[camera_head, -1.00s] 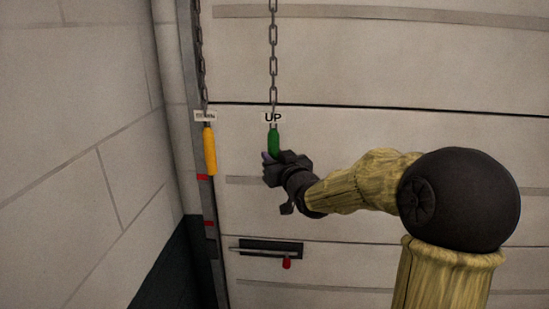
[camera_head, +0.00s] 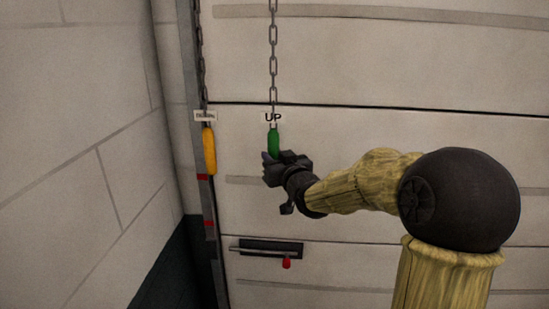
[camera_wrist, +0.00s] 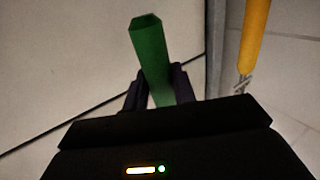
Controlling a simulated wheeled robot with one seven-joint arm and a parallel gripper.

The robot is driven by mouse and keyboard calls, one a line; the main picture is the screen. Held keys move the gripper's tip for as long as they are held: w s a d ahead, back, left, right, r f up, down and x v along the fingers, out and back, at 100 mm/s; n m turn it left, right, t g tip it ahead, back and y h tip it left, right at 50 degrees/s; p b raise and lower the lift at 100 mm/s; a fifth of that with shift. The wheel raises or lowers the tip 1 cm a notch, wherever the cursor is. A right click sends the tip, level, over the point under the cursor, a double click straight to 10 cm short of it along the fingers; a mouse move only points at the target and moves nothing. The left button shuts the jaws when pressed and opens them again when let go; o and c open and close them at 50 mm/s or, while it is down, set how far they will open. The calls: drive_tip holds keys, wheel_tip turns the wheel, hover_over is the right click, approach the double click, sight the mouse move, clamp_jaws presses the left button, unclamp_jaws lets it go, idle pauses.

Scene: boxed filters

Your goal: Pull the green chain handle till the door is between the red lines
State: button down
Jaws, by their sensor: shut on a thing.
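The green chain handle (camera_head: 273,141) hangs from a chain under a white "UP" tag (camera_head: 273,118). My gripper (camera_head: 271,158) is shut on its lower part. In the wrist view the green handle (camera_wrist: 150,55) stands between the two dark fingers (camera_wrist: 160,88), slightly tilted. The pale panelled door (camera_head: 400,150) fills the wall behind. Two red lines (camera_head: 202,177) (camera_head: 209,224) mark the grey rail at the door's left edge. A dark latch plate with a red knob (camera_head: 286,263) is on the door, a little below the lower line.
A yellow handle (camera_head: 209,152) hangs on another chain just left of the green one, under a small tag; it also shows in the wrist view (camera_wrist: 254,38). A block wall (camera_head: 80,150) stands close on the left. The space before the door on the right holds only my arm.

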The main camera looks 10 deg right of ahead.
wheel_tip(320, 180, down, 24)
drive_tip(key=b, duration=2.2)
idle(0.8)
wheel_tip(320, 180, up, 24)
drive_tip(key=p, duration=1.8)
drive_tip(key=shift+r+p, duration=0.15)
drive_tip(key=shift+p, duration=0.2)
